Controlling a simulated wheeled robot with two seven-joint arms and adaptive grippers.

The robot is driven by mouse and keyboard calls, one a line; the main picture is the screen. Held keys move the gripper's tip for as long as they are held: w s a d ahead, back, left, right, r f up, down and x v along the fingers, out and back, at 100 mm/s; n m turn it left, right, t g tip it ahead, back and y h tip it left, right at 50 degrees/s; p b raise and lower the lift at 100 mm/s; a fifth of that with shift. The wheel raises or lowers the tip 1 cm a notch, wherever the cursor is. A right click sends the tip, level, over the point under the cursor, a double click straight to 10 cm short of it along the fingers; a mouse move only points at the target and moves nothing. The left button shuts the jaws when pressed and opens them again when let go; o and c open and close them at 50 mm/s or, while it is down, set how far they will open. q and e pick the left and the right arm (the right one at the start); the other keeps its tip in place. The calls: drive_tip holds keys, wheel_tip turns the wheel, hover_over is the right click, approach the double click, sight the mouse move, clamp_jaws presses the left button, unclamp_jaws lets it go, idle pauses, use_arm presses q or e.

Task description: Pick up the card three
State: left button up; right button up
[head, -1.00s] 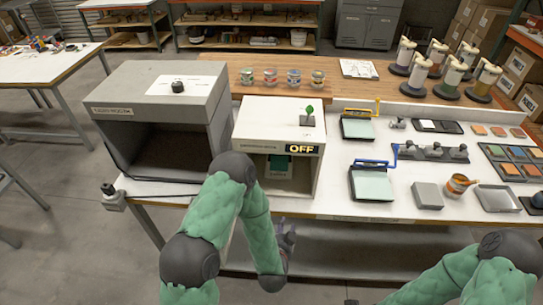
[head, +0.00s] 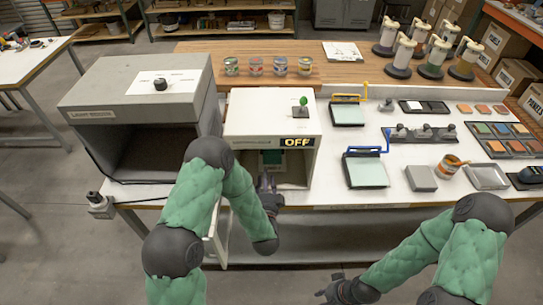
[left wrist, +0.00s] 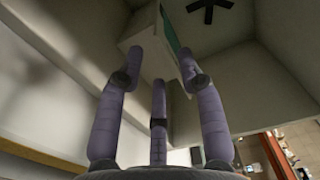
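A teal card (head: 272,157) is inside the small white box (head: 240,122) whose display reads OFF; I cannot read any number on it. In the left wrist view a teal face (left wrist: 186,65) shows on a pale block (left wrist: 150,45) beyond my fingers. My left gripper (head: 267,183) is at the box's front opening, below and in front of the card. Its three fingers are spread and nothing is held between them. My right gripper (head: 333,288) is low at the bottom of the head view, away from the table; its finger gap is unclear.
A larger grey box (head: 125,105) stands left of the white box. Several jars (head: 280,66) stand behind on the wooden board.

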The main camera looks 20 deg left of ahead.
sight(268, 163)
use_arm(q)
drive_tip(key=w, duration=0.3)
drive_tip(key=shift+w+a+r, duration=0.1)
drive_tip(key=shift+w+r, duration=0.15)
drive_tip(key=shift+w, duration=0.05)
drive_tip(key=shift+w+a, duration=0.15)
drive_tip(key=shift+w, duration=0.4)
clamp_jaws()
